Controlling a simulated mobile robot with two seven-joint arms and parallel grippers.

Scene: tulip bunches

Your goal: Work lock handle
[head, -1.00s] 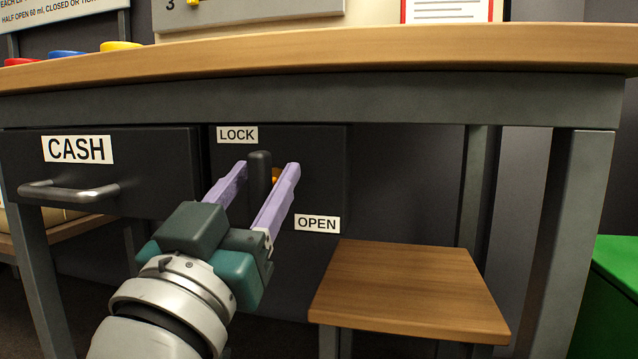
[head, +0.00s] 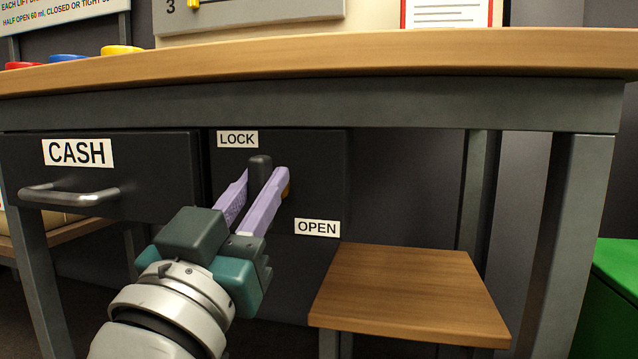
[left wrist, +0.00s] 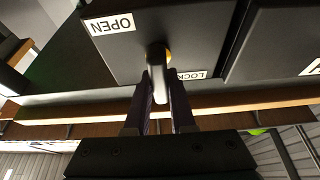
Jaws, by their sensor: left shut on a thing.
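The lock handle (head: 260,166) is a dark upright lever on a dark panel (head: 320,170) under the table. A LOCK label (head: 238,139) is above it and an OPEN label (head: 317,228) is below it to the right. The lever points up, toward the LOCK label side. My left gripper (head: 256,190) is shut on the lever, with a lilac finger on each side of it. In the left wrist view the lock handle (left wrist: 157,76) sits between the fingers, with a bit of yellow at its base. My right gripper is not in view.
A CASH drawer (head: 150,180) with a bar handle (head: 70,194) is left of the panel. The table edge (head: 400,50) runs above. A low wooden stool (head: 410,290) stands at lower right, and a green box (head: 615,280) at far right.

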